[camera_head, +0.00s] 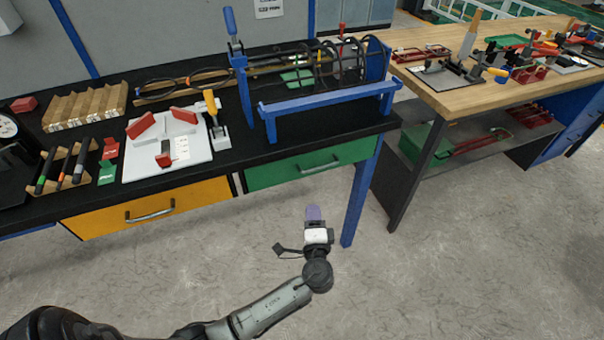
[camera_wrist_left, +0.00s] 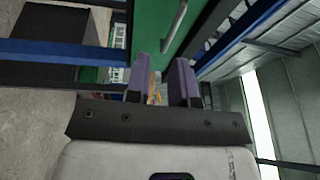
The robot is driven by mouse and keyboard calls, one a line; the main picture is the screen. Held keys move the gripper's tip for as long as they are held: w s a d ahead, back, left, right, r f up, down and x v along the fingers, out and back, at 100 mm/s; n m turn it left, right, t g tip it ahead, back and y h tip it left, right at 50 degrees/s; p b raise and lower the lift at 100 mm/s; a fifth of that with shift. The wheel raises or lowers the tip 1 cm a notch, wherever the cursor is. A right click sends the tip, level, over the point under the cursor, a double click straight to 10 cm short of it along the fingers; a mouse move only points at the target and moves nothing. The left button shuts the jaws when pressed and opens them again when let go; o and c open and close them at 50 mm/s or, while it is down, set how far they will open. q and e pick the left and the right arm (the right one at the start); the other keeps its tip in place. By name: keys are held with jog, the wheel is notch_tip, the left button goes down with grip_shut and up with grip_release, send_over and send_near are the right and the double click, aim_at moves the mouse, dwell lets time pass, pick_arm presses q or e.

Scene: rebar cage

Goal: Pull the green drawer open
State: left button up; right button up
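The green drawer (camera_head: 288,174) sits under the black workbench, at its right end, and looks shut. Its grey bar handle (camera_head: 319,167) is on the front face. My left gripper (camera_head: 314,212) is in front of and below the drawer, apart from the handle. In the left wrist view its two purple fingers (camera_wrist_left: 161,78) stand apart with nothing held between them. The green drawer front (camera_wrist_left: 148,22) and the handle (camera_wrist_left: 176,26) show beyond the fingertips there, toward the top of the picture. My right gripper is not in view.
A yellow drawer (camera_head: 150,205) with its own handle is to the left. A blue table leg (camera_head: 361,200) stands right of the green drawer, close to my left gripper. A blue-framed rebar cage (camera_head: 325,95) stands on the bench above. The floor in front is clear.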

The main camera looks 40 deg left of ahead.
aim_at(319, 168)
pick_arm(q)
jog(key=w+a+r+b, duration=0.1)
jog(key=w+a, duration=0.1)
jog(key=w, duration=0.1)
jog(key=w+a+r+m+t+b, duration=0.1)
jog(key=w+a, duration=0.2)
jog(key=w, duration=0.1)
jog(key=w+a+r+m+t, duration=0.1)
jog(key=w+a+r, duration=0.1)
jog(key=w+a, duration=0.1)
jog(key=shift+w+a+h+b, duration=0.1)
jog(key=shift+w+h+b, duration=0.3)
jog(key=shift+w, duration=0.15)
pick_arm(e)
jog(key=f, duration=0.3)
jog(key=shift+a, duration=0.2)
pick_arm(q)
grip_shut()
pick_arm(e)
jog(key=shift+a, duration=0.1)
